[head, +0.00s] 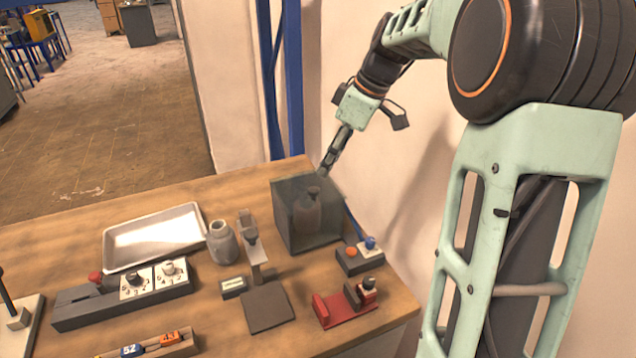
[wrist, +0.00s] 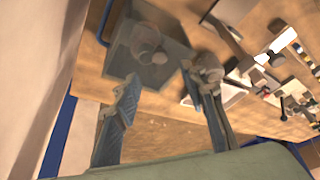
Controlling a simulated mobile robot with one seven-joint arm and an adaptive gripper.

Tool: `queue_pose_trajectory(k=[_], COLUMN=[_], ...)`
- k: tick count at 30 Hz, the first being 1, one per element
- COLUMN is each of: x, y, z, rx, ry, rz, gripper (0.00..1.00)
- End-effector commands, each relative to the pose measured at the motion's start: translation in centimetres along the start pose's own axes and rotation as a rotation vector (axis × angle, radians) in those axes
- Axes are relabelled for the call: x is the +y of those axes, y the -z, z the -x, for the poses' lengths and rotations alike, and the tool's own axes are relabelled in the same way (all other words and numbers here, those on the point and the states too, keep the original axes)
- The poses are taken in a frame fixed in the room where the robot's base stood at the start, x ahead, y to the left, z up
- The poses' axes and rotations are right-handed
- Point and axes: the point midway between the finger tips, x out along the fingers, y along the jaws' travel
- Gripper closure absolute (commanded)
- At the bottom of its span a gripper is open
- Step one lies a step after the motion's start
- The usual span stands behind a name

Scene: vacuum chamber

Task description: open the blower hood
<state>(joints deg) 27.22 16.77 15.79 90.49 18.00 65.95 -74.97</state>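The blower hood (head: 288,222) is a smoky see-through box near the back right edge of the wooden table, standing over a grey bottle-shaped object (head: 307,212). It appears closed. The hood also shows in the wrist view (wrist: 122,64), beyond my fingertips. My gripper (head: 327,168) reaches down from the upper right and is at the hood's top rear edge in the head view. In the wrist view my gripper (wrist: 158,74) has its two fingers apart with nothing held between them. Whether a fingertip touches the hood cannot be told.
On the table (head: 225,315) stand a metal tray (head: 155,238), a grey jar (head: 222,243), a dark stand (head: 268,306), a red fixture (head: 338,308) and a small control box (head: 358,260) with orange and blue knobs. A wall and a blue post (head: 284,90) are behind.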

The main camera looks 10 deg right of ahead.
Motion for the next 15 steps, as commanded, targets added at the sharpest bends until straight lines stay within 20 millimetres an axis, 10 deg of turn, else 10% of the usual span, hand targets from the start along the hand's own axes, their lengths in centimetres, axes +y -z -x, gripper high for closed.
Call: queue_pose_trajectory(k=[15], x=[-0.1], y=[0.0], z=[-8.2], rx=[-0.001], ry=[0.002], rz=[0.000], gripper=[0.61])
